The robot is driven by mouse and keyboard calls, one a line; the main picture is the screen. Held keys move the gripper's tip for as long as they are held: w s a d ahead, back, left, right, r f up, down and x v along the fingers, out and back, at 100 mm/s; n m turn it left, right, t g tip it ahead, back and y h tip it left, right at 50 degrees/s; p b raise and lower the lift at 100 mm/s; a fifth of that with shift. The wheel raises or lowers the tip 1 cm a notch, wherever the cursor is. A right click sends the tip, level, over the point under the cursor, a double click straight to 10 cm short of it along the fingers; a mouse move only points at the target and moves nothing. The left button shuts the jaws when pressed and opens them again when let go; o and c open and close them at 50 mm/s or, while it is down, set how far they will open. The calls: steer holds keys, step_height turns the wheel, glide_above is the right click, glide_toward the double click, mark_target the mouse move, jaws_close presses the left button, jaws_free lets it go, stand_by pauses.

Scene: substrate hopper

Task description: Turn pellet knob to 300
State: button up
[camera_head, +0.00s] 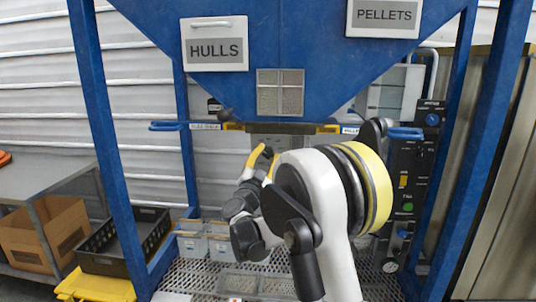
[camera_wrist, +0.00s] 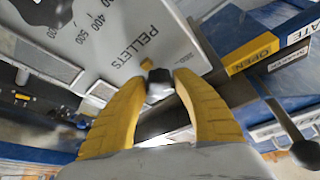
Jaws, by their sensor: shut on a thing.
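In the wrist view, a grey panel (camera_wrist: 200,42) carries the word PELLETS and scale numbers that include 400 and 500. A large dark shape (camera_wrist: 46,12) lies beside the numbers at the upper left; its outline is cut by the frame. My gripper (camera_wrist: 160,84) has its yellow fingers on both sides of a small dark knob-like piece (camera_wrist: 158,76) near the panel's lower edge, and is shut on it. The knob's pointer reading cannot be made out. In the head view, my gripper (camera_head: 262,160) is in front of the hopper's lower middle, and my arm hides much of that area.
The blue hopper (camera_head: 330,65) bears HULLS (camera_head: 214,64) and PELLETS (camera_head: 385,30) signs. A black control box (camera_head: 410,175) stands right of my arm. Clear bins (camera_head: 192,242) stand low. A dark crate (camera_head: 102,255) and a cardboard box (camera_head: 30,245) are at left.

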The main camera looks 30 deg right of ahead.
steer(key=shift+r+m+g+h+p, duration=0.1)
steer(key=shift+m+g+h+p, duration=0.15)
steer(key=shift+m+g, duration=0.7)
steer(key=shift+m+g+h+p, duration=0.15)
steer(key=shift+m+g+p, duration=0.1)
steer(key=shift+m, duration=1.3)
steer(key=o, duration=1.2)
steer(key=v, duration=1.2)
